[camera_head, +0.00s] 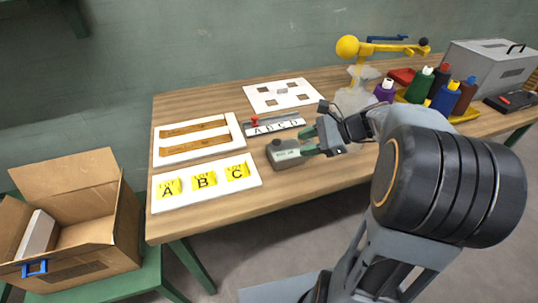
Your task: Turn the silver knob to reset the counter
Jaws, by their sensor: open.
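The counter (286,156) is a small grey box with a pale display, standing on the wooden table near its front edge. I cannot make out its silver knob; it is too small or hidden by my gripper. My gripper (309,141) is open, its two green-tipped fingers pointing left at the right side of the counter. The fingertips are at or very close to the counter. I cannot tell whether they touch it or whether the knob is between them.
A white board with yellow A, B, C cards (204,181) lies left of the counter. A letter strip (274,124) and a white panel with dark squares (284,95) lie behind. Bottles (443,98) and a grey case (490,66) stand right. A cardboard box (70,225) sits lower left.

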